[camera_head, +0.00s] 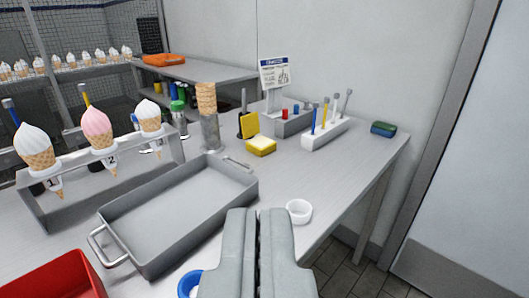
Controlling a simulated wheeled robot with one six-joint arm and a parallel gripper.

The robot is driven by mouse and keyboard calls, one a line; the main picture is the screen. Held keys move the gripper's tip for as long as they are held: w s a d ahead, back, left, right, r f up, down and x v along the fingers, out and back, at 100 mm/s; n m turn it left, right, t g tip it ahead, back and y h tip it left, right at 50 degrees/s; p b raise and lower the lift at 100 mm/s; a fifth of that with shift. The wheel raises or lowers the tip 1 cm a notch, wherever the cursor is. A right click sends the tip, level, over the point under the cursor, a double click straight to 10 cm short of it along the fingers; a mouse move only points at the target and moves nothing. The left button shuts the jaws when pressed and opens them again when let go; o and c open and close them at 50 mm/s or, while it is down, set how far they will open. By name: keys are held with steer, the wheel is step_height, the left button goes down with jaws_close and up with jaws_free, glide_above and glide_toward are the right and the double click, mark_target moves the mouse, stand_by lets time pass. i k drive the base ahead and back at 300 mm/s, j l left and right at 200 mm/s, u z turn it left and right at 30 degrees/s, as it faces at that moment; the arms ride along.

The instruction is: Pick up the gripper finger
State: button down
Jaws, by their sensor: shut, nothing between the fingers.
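My gripper (257,214) points forward from the bottom middle. Its two thick grey fingers are closed together with only a thin dark line between them, and they hold nothing. I cannot tell for sure which thing is the loose gripper finger. A small slim grey piece (237,163) lies on the table just past the tray's far right corner, too small to identify. A white rack (325,134) at the back right holds several upright tools with blue, yellow and grey handles. My gripper is in front of these things, well apart from them.
A grey metal tray (185,205) lies left of my gripper. Cones stand in a numbered holder (100,178) at left. A white cup (299,211), blue ring (189,284) and red bin (55,280) are near. A yellow sponge (261,146) lies behind. The table's right front is clear.

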mark_target(326, 101)
steer(key=i+l, duration=0.15)
steer(key=l, duration=0.2)
steer(key=i+l+z, duration=0.1)
steer(key=l, duration=0.3)
steer(key=i+l, duration=0.2)
steer(key=l, duration=0.15)
steer(key=i+j+z, duration=0.1)
steer(key=i, duration=0.3)
steer(key=i+j, duration=0.3)
steer(key=i+j+z, duration=0.1)
steer(key=i+j, duration=0.15)
steer(key=j, duration=0.05)
